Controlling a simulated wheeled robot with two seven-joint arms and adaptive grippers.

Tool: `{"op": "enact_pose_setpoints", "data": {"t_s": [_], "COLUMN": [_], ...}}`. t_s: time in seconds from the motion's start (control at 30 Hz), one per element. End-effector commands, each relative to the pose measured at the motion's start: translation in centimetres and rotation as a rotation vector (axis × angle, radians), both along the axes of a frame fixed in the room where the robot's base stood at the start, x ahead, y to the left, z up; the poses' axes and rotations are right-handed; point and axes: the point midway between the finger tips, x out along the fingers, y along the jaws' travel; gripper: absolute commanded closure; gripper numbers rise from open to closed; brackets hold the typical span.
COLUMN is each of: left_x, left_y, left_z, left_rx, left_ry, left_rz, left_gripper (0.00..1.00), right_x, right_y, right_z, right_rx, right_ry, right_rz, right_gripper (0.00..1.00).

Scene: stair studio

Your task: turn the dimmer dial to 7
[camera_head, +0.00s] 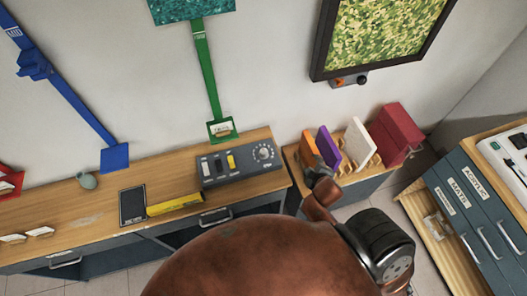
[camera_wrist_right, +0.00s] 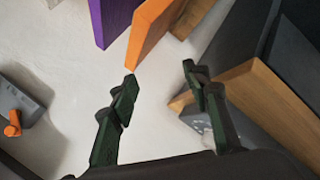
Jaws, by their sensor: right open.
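The dimmer dial (camera_head: 264,154) is a round knob with pale marks around it, on the right part of a dark grey control panel (camera_head: 236,164) on the wooden counter. The panel also has sliders and a yellow switch. I cannot read the dial's setting. My right gripper (camera_head: 315,172) is small and partly hidden in the head view, right of the panel and near the upright boards. In the right wrist view my right gripper (camera_wrist_right: 158,78) is open with nothing between its fingers. A grey surface with pale marks shows behind one finger there; I cannot tell if it is the panel.
An orange board (camera_head: 309,145), a purple board (camera_head: 329,147), a white board (camera_head: 359,143) and a red block (camera_head: 397,135) stand on a lower shelf right of the panel. A yellow box (camera_head: 174,204) and a black tablet (camera_head: 132,205) lie left of it.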

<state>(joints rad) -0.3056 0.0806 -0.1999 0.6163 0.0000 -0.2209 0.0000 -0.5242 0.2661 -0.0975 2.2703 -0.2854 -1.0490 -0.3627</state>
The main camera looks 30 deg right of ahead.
Motion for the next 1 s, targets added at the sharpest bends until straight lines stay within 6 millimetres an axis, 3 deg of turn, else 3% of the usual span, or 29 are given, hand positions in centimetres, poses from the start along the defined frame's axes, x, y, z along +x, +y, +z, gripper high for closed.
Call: {"op": "enact_pose_setpoints", "data": {"t_s": [0.1,0.27,0.37,0.47,0.57,0.7,0.83,1.0], "left_x": [0.4,0.9,1.1,1.1,1.0,1.0,1.0,0.9], "left_y": [0.0,0.0,0.0,-0.1,-0.1,-0.1,-0.1,-0.1], "left_z": [0.0,0.1,0.1,0.1,0.1,0.1,0.1,0.1], "left_rx": [0.001,0.000,0.000,-0.001,-0.001,-0.001,-0.001,-0.001], "left_ry": [-0.004,-0.011,-0.013,-0.014,-0.014,-0.013,-0.013,-0.012], "left_rz": [-0.001,-0.002,-0.002,-0.002,-0.002,-0.002,-0.002,-0.002], "left_gripper": [0.60,0.60,0.60,0.60,0.60,0.60,0.60,0.60], "right_x": [2.7,7.0,10.0,12.5,13.4,12.7,11.4,10.7], "right_y": [-1.5,-2.2,-1.3,1.2,4.4,7.5,8.8,9.4], "right_z": [2.2,5.8,8.0,9.2,8.5,5.6,3.1,1.6], "right_rx": [-0.185,-0.515,-0.810,-1.147,-1.453,-1.770,-1.934,-2.007], "right_ry": [-0.051,-0.118,-0.155,-0.185,-0.208,-0.238,-0.270,-0.295], "right_rz": [0.135,0.380,0.608,0.887,1.169,1.509,1.721,1.832], "right_gripper": [0.57,0.57,0.57,0.57,0.57,0.57,0.57,0.57]}}
